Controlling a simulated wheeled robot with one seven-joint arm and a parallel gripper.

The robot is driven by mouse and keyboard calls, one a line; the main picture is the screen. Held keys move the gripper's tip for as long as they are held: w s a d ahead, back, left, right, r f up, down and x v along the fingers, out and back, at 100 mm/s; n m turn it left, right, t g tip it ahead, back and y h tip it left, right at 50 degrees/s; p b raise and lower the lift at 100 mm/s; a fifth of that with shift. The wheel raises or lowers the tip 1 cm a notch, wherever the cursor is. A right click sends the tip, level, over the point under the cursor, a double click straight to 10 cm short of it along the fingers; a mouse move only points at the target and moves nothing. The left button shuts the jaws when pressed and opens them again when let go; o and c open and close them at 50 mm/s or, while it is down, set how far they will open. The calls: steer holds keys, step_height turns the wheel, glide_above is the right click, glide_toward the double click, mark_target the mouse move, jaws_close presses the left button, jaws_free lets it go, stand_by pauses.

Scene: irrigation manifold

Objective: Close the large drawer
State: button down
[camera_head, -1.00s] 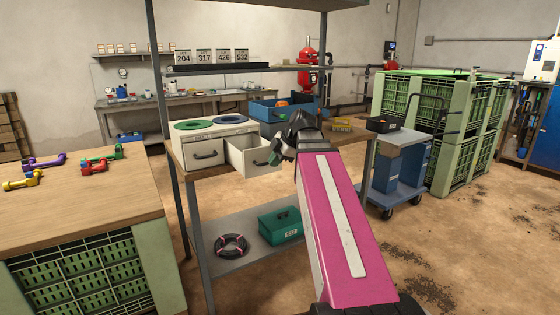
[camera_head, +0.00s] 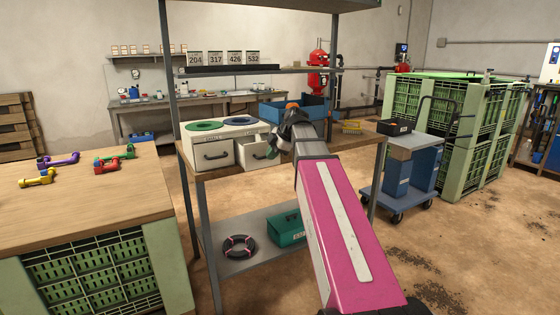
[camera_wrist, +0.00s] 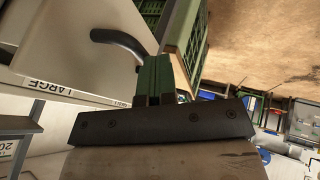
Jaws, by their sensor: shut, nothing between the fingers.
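The large drawer (camera_head: 253,153) is the right one of two in a white unit (camera_head: 207,138) on the shelf rack. My gripper (camera_head: 272,152) is at the front's right side. Its green fingers (camera_wrist: 153,78) are shut and empty, close to the handle; contact is not clear.
A blue bin (camera_head: 290,112) stands behind my arm on the same shelf. A teal box (camera_head: 287,228) and a dark ring (camera_head: 239,247) lie on the lower shelf. A wooden-topped table (camera_head: 85,200) is at left, a trolley (camera_head: 405,165) at right.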

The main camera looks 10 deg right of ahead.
mark_target(261, 146)
steer(key=w+a, duration=0.1)
steer(key=w, duration=0.2)
steer(key=w+a, duration=0.1)
steer(key=w, duration=0.2)
steer(key=w+a, duration=0.1)
steer(key=w, duration=0.2)
steer(key=shift+w, duration=0.2)
